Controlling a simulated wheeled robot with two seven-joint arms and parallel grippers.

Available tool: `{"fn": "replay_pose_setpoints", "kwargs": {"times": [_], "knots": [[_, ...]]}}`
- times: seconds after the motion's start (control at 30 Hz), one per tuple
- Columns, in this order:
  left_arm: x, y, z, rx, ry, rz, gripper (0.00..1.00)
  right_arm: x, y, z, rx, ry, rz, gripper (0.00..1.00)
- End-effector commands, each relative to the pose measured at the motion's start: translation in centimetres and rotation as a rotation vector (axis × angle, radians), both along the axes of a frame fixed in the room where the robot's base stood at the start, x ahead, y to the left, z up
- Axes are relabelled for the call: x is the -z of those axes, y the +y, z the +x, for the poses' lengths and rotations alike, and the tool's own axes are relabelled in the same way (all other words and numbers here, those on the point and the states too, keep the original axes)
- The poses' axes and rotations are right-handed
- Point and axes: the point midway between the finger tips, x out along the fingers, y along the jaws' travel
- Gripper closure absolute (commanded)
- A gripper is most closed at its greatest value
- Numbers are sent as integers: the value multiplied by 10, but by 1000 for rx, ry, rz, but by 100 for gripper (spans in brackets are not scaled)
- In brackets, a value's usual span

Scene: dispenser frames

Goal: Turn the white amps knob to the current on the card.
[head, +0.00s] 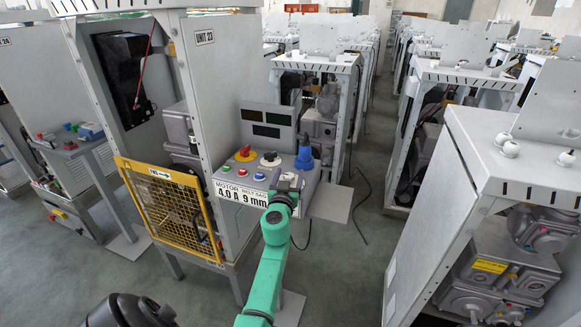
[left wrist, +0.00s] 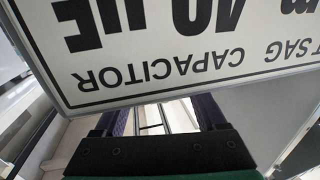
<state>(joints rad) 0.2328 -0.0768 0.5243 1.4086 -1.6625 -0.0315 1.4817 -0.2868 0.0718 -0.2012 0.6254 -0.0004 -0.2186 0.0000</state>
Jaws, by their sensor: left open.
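The white amps knob (head: 270,158) sits on top of the grey control box on Unit 23 in the head view, between a red-and-yellow button and a blue part. Its pointer setting is too small to read. The white card (head: 239,192) on the box front reads motor 4.0 A and belt sag 9 mm. The card (left wrist: 165,85) fills the top of the left wrist view upside down, showing capacitor 40 µF. My left gripper (head: 287,184) is open and empty at the card's right part, in front of and below the knob, apart from it. My right gripper is out of view.
The red-and-yellow button (head: 246,153) and the blue part (head: 304,153) flank the knob. A yellow mesh guard (head: 168,208) stands left of the box. Other grey machine frames (head: 470,170) stand to the right, with an open grey floor aisle (head: 355,250) between.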

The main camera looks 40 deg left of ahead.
Motion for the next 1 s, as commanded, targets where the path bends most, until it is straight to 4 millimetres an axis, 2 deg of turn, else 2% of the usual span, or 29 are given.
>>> {"fn": "replay_pose_setpoints", "kwargs": {"times": [0.23,0.37,0.4,0.43,0.77,1.0], "knots": [[0,0,0,0,1,-1,27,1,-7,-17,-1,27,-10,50],[0,0,0,0,1,-1,76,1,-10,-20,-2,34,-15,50],[0,0,0,0,1,-1,92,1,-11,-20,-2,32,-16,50],[0,0,0,0,1,-1,100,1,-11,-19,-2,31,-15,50],[0,0,0,30,4,0,100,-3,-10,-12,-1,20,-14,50],[-1,0,1,144,8,0,100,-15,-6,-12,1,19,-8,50]]}}
